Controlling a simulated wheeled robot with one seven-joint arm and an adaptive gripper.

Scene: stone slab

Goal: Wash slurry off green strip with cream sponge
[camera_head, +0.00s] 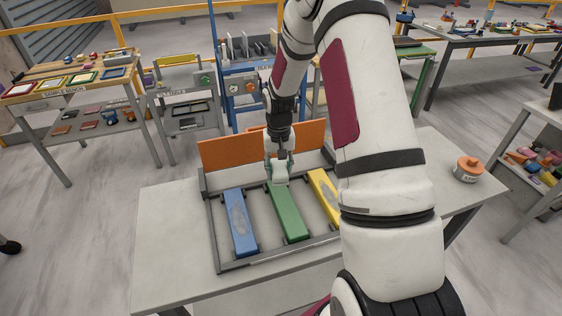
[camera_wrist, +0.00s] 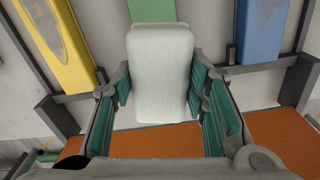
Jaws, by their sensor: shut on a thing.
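The green strip (camera_head: 288,213) lies in the grey frame on the table, between a blue strip and a yellow strip. No grey patch shows on its visible part; its far end is hidden behind my gripper and the sponge. My gripper (camera_head: 279,168) is over that far end. It is shut on the pale cream sponge (camera_wrist: 160,70), which sits between both fingers in the wrist view and covers part of the green strip (camera_wrist: 152,10). I cannot tell whether the sponge touches the strip.
The blue strip (camera_head: 239,222) and the yellow strip (camera_head: 323,188) carry grey patches. An orange panel (camera_head: 228,151) stands behind the frame (camera_head: 213,236). A jar with an orange lid (camera_head: 468,166) stands at the table's right. The table's left side (camera_head: 165,235) is clear.

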